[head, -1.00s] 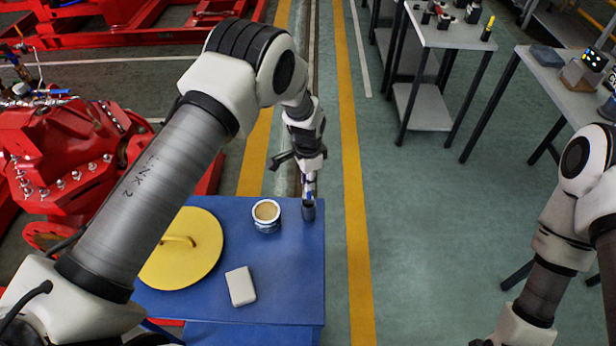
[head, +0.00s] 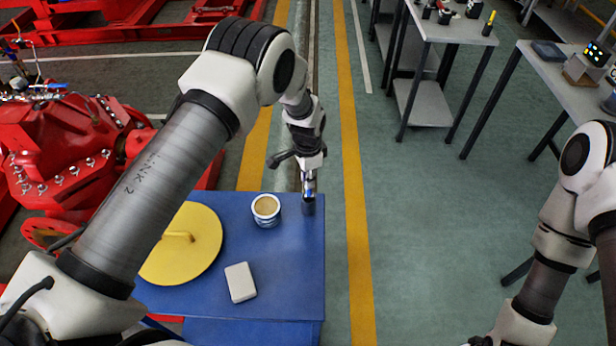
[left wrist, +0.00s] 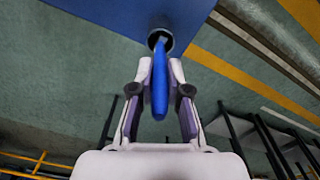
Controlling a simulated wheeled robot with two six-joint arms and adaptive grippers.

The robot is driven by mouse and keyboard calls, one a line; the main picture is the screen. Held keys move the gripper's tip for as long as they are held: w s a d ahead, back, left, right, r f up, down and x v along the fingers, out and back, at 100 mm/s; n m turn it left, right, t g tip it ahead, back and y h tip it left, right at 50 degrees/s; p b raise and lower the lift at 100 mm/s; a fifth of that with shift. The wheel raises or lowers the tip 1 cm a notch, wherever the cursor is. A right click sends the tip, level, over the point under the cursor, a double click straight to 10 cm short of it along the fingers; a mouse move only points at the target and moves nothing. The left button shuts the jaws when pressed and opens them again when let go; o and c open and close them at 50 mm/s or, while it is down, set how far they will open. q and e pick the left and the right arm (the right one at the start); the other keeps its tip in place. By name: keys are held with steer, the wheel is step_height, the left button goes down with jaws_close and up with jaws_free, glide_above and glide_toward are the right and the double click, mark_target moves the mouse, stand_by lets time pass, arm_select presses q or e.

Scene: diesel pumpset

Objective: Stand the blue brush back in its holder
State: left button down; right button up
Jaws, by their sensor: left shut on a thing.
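The blue brush (left wrist: 160,80) is held upright by its handle between the fingers of my left gripper (left wrist: 161,66). In the head view this gripper (head: 309,180) is above the right edge of the blue table, right over the holder. The holder (head: 308,208) is a small dark grey cup on the table's right side. In the left wrist view the brush's far end reaches the round mouth of the holder (left wrist: 160,38) and seems to be inside it. How deep it is, I cannot tell. My right gripper is out of view.
The blue table (head: 295,275) also bears an open tin (head: 266,211), a white block (head: 240,282) and a yellow round lid (head: 185,240). Red machinery (head: 60,150) stands at the left. Grey benches (head: 450,25) stand at the back right, with clear floor between.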

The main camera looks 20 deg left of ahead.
arm_select(q)
steer(key=shift+f+b, duration=0.55)
steer(key=shift+f, duration=0.3)
steer(key=c, duration=1.1)
jaws_free()
steer(key=shift+o, duration=0.2)
steer(key=shift+r, duration=0.1)
steer(key=shift+r+p, duration=3.1)
steer(key=shift+r, duration=1.4)
steer(key=shift+f, duration=0.1)
